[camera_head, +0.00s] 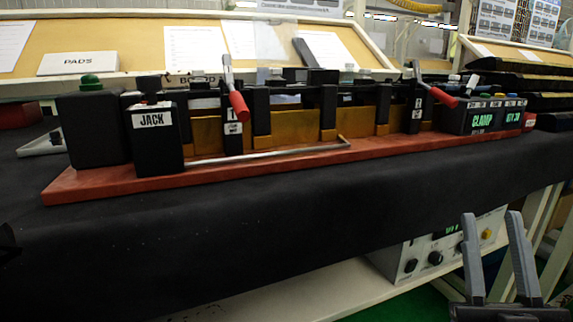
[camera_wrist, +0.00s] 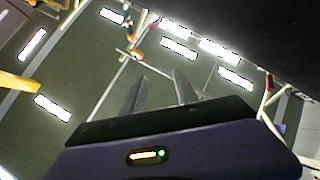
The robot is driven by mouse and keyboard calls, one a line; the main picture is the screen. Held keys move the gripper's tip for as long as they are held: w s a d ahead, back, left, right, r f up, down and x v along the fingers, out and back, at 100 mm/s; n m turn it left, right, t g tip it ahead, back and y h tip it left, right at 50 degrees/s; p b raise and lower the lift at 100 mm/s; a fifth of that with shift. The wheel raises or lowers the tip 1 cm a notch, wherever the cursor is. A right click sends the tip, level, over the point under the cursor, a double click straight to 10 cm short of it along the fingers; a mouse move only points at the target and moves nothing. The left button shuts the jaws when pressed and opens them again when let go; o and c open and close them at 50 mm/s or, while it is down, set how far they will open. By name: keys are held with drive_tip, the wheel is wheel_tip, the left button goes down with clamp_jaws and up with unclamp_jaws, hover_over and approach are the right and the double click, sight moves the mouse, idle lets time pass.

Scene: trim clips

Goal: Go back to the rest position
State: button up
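My gripper (camera_head: 492,228) stands at the lower right in the head view, in front of the black-covered bench and below its top. Its two grey fingers point up and are apart, with nothing between them. In the wrist view my gripper (camera_wrist: 158,80) also shows two separated fingers with an empty gap. The wrist camera looks up past them at a dark ceiling with bright lamps (camera_wrist: 180,50).
The bench (camera_head: 250,240) carries a long red base (camera_head: 110,185) with a black JACK block (camera_head: 152,140), red-handled clamps (camera_head: 238,105) and a CLAMP box (camera_head: 485,117). A white instrument box (camera_head: 410,262) sits on the shelf below. A dark edge (camera_wrist: 270,30) fills the wrist view's upper right.

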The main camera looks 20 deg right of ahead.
drive_tip(key=s+a+f+m+g+y, duration=0.1)
drive_tip(key=a+f+m+g+y, duration=0.2)
drive_tip(key=f, duration=0.9)
drive_tip(key=s+a+f+n+g+y, duration=0.2)
drive_tip(key=s+a+f+g+y, duration=0.3)
drive_tip(key=s+f, duration=0.45)
drive_tip(key=s+a+f+n+g+y, duration=0.2)
drive_tip(key=s+a+f+n+y, duration=0.15)
drive_tip(key=s+a+f, duration=0.55)
wheel_tip(320, 180, up, 36)
drive_tip(key=w+d+p, duration=0.1)
drive_tip(key=p, duration=3.6)
drive_tip(key=shift+r+m+y, duration=0.15)
drive_tip(key=shift+m+y, duration=0.2)
